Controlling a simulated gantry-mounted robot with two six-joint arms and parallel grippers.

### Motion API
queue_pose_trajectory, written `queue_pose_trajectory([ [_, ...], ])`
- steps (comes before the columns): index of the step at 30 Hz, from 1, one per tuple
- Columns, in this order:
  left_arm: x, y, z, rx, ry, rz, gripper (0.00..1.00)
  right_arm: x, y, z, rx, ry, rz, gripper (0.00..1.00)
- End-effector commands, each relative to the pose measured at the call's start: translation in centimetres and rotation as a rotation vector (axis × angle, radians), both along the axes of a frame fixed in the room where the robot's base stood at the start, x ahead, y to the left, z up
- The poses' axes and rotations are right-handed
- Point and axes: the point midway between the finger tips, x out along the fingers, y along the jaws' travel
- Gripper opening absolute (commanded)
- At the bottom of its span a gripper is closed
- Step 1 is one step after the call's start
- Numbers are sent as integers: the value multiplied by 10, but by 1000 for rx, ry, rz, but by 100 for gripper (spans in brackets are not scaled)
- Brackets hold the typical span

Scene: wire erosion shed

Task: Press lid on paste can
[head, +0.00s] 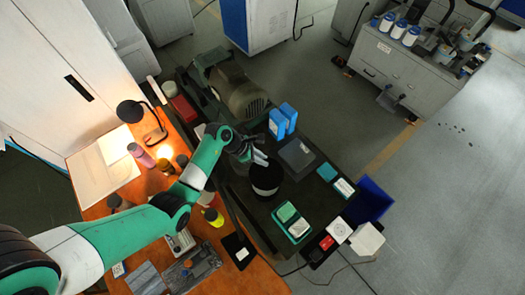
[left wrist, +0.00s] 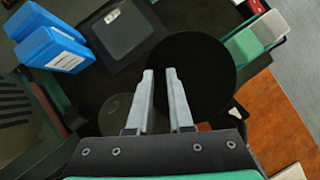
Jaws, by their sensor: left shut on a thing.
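The round black lid (head: 266,175) is at the middle of the dark bench in the head view, with a thin pale band, seemingly the paste can (head: 264,190), below it. In the left wrist view the lid (left wrist: 205,75) shows as a large black disc. My left gripper (head: 260,158) is shut at the lid's edge, its two grey fingers (left wrist: 160,72) close together with a narrow dark gap between them. The can is mostly hidden beneath the lid, so I cannot tell whether the lid is seated. My right gripper is not in view.
Two blue boxes (head: 283,120) and a dark flat case (head: 297,157) stand beyond the lid. A green-and-white box (head: 292,222) lies nearer. A blue bin (head: 371,201) is at the bench's right end. Bottles, a lamp (head: 131,111) and tools crowd the orange table.

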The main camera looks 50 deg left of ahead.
Motion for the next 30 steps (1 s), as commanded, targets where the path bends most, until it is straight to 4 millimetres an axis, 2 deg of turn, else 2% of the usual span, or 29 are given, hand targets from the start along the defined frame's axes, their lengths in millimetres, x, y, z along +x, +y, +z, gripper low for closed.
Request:
queue_pose_trajectory([
  [1, -2, 1, -11, 0, 4, 9, 0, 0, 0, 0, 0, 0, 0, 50],
  [4, -3, 2, -23, 6, 3, 20, 0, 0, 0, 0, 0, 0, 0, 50],
  [14, -3, 3, -33, 9, 2, 23, 0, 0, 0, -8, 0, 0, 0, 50],
  [26, -3, 3, -73, 9, 2, 23, 0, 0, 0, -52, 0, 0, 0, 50],
  [30, -3, 3, -84, 8, 2, 23, 0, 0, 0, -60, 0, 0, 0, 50],
])
